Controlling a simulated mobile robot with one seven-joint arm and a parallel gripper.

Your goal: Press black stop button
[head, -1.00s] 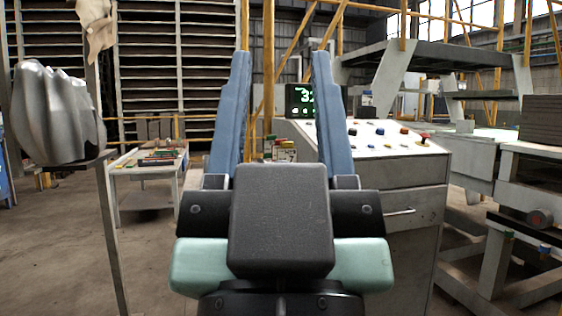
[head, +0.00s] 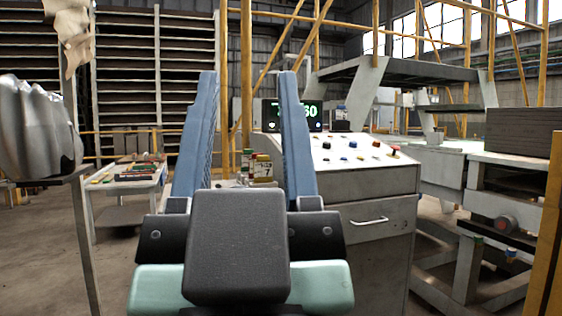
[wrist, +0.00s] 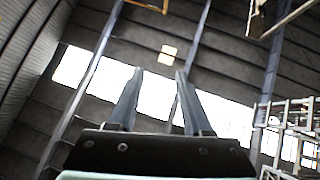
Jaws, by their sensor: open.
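The control desk (head: 350,185) stands right of centre in the head view, with a sloped white panel (head: 335,160) carrying several small coloured buttons. A red mushroom button (head: 395,149) sits at the panel's right edge, and blue ones (head: 353,144) sit further left. A few dark buttons show, too small to tell which is the black stop button. My gripper (head: 248,75) is open and empty, its blue fingers pointing up in front of the desk's left side. The right finger hides part of the desk. In the wrist view my gripper (wrist: 159,71) faces the roof and windows.
A screen (head: 308,113) with green digits stands behind the panel. A white table (head: 130,180) with loose items is at left, near a silver object (head: 38,130) on a stand. A yellow post (head: 547,240) and machinery are at right. Floor between table and stand is bare.

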